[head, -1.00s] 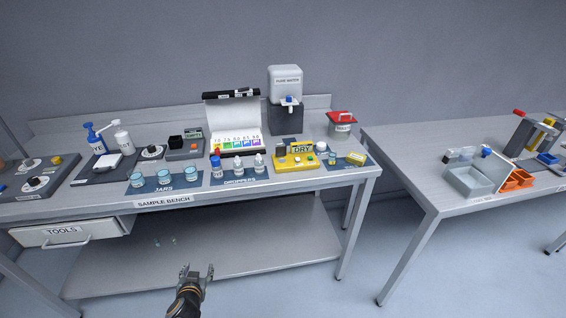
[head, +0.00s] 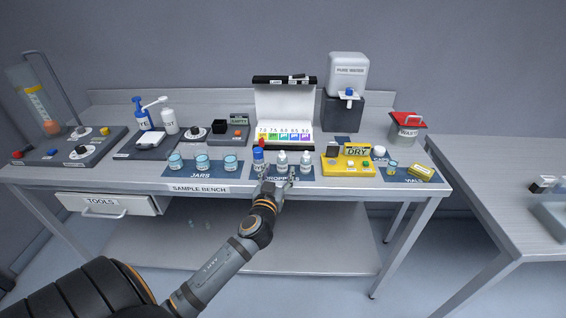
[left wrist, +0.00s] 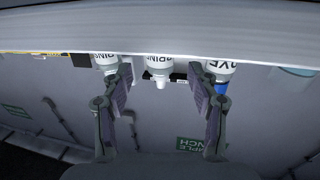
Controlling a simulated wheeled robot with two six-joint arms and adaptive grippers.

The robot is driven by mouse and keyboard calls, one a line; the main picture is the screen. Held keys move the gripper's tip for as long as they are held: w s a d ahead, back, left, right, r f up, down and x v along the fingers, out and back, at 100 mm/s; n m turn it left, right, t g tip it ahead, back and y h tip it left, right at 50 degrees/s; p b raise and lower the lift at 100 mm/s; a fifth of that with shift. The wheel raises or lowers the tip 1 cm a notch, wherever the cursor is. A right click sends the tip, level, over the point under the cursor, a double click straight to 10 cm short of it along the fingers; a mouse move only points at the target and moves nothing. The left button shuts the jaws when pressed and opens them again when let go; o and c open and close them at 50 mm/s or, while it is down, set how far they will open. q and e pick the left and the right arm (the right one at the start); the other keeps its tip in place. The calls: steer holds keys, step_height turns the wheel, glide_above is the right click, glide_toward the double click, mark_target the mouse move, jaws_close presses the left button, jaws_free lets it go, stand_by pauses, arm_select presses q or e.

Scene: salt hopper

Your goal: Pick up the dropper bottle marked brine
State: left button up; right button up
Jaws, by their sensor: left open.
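The brine dropper bottle (head: 282,160) is small and white and stands in the middle of the droppers mat (head: 312,171). In the left wrist view the bottle (left wrist: 158,66), its label partly readable as brine, lies between my spread fingers. My left gripper (head: 278,181) is open and empty at the front edge of the bench, just in front of the bottle; its fingers (left wrist: 160,84) also show in the left wrist view. A blue-capped bottle (head: 258,157) stands to the left and another white dropper bottle (head: 306,160) to the right. My right gripper is not in view.
Jars (head: 202,162) stand left of the droppers. A yellow device reading DRY (head: 348,166) stands to the right. A colour chart (head: 285,133) stands behind. The side bottles are close to my fingers.

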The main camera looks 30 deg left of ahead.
mark_target(281, 163)
arm_select(q)
steer(key=shift+w+a+r+p, duration=0.1)
steer(key=shift+w+r+p, duration=0.15)
steer(key=shift+p, duration=0.05)
steer(key=p+x, duration=0.1)
steer(key=x, duration=0.3)
steer(key=shift+f, duration=0.1)
steer(key=shift+w+a+f, duration=0.1)
steer(key=shift+w, duration=0.15)
steer(key=shift+s, duration=0.1)
steer(key=shift+c, duration=0.9)
jaws_close()
steer(key=shift+r, duration=0.55)
steer(key=s+d+r, duration=0.7)
steer(key=s+r, duration=0.5)
steer(key=shift+p, duration=0.45)
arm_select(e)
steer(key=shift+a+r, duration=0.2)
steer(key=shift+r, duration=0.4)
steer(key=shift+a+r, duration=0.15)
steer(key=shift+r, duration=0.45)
